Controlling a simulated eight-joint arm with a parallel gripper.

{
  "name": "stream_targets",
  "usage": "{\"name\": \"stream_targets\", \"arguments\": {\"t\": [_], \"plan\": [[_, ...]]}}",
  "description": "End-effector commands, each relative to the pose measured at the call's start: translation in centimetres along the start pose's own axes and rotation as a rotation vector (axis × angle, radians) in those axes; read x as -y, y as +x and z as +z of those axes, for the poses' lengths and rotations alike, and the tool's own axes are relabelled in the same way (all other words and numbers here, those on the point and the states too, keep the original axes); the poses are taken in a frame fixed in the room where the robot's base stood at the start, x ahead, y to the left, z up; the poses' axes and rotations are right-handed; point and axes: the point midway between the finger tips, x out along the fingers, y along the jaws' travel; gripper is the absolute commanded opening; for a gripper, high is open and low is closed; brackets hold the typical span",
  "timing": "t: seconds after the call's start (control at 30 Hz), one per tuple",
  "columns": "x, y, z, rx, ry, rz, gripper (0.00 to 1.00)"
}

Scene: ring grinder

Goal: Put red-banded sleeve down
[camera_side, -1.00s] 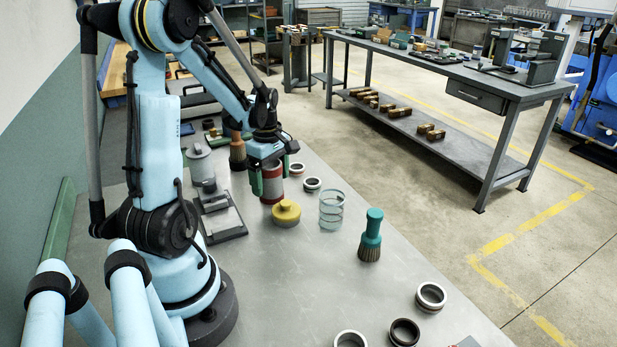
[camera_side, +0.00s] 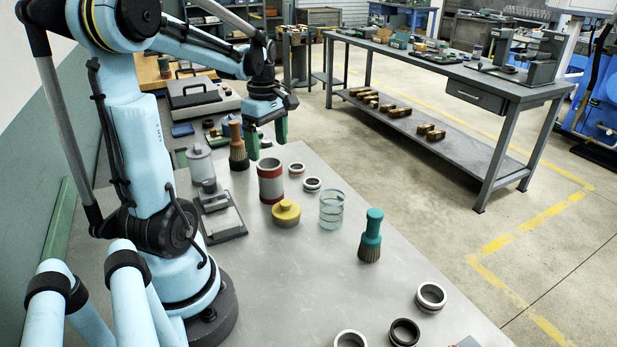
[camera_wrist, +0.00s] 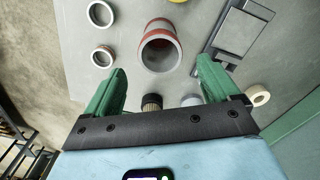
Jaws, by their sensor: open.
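The red-banded sleeve (camera_side: 271,181) stands upright on the grey metal table, a hollow grey cylinder with red bands. In the wrist view the sleeve (camera_wrist: 160,46) shows beyond the fingers, its open end facing the camera. My gripper (camera_side: 268,139) is open and empty, with its green fingers above and behind the sleeve, apart from it. In the wrist view my gripper (camera_wrist: 160,80) shows its two fingers spread wide with nothing between the tips.
The front middle of the table is clear.

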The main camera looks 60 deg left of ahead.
Motion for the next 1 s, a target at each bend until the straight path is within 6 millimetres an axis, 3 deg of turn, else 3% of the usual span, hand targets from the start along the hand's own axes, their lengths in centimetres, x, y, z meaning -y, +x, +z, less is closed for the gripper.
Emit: {"name": "stream_targets", "arguments": {"t": [0.13, 0.37, 0.47, 0.63, 0.8, 1.0], "plan": [[0.0, -1.7, 0.0, 0.0, 0.0, 0.0, 0.89], [0.0, -2.7, 0.9, -0.005, 0.056, 0.015, 0.89], [0.0, -2.9, 3.5, -0.023, 0.235, 0.065, 0.89], [1.1, -2.7, 11.1, -0.095, 0.792, 0.227, 0.89], [3.7, -2.0, 18.0, -0.206, 1.373, 0.41, 0.89], [6.5, -1.2, 22.9, -0.334, 1.825, 0.575, 0.89]]}}
